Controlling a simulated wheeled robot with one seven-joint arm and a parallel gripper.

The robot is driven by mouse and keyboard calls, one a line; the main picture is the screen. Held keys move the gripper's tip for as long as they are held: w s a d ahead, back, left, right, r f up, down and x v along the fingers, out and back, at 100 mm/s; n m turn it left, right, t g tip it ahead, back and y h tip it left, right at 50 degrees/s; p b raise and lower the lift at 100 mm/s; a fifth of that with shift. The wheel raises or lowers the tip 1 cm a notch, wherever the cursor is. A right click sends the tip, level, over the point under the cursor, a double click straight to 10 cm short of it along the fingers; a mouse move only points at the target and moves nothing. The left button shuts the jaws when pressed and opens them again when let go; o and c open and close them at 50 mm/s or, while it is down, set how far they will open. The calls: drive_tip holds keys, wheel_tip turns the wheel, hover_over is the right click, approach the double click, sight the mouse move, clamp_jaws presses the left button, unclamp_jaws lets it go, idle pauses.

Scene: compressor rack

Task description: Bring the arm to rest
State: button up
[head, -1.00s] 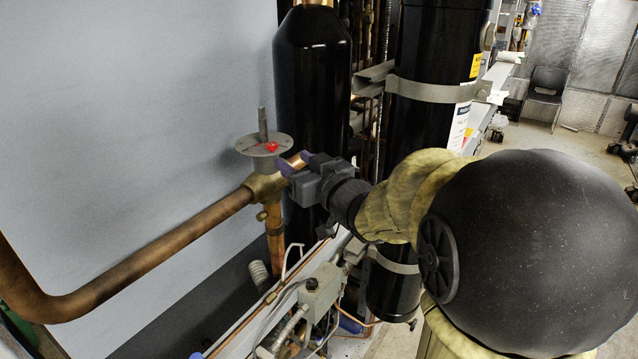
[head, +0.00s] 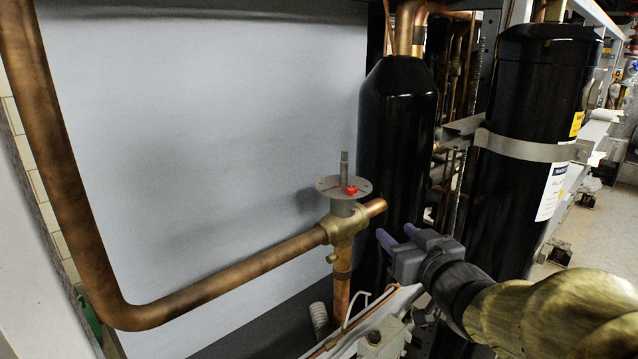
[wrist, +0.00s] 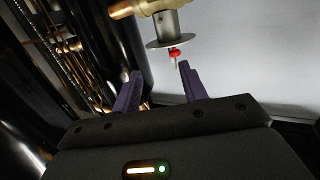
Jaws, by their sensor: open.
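My gripper (head: 396,236) is open and empty, with two purple fingers. In the head view it stands to the right of a brass valve (head: 343,230) on a copper pipe, in front of a black cylinder. The valve has a grey round plate (head: 343,187) with an upright stem and a small red part (head: 351,189). In the wrist view the gripper (wrist: 158,85) shows both fingers apart with nothing between them. The valve's plate (wrist: 169,41) and red part (wrist: 173,52) appear beyond the fingertips, and I see no contact.
A black cylinder (head: 397,140) stands behind the gripper. A larger strapped black cylinder (head: 525,110) stands to the right. A bent copper pipe (head: 75,200) runs along the left before a pale panel (head: 200,130). Small fittings and tubing lie below the valve.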

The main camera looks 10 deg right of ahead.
wheel_tip(320, 180, down, 10)
drive_tip(key=d+m+g+h, duration=0.1)
drive_tip(key=m+g+h, duration=0.1)
drive_tip(key=g+h, duration=0.15)
drive_tip(key=s+a+f+g, duration=0.2)
drive_tip(key=s+f+g, duration=0.3)
drive_tip(key=s+f, duration=0.1)
drive_tip(key=s+a+f+g, duration=0.3)
drive_tip(key=s+f+g, duration=0.2)
drive_tip(key=s+f, duration=0.2)
drive_tip(key=shift+s+a+f, duration=0.2)
drive_tip(key=shift+a+f, duration=0.15)
drive_tip(key=shift+f, duration=0.45)
drive_tip(key=shift+g, duration=0.25)
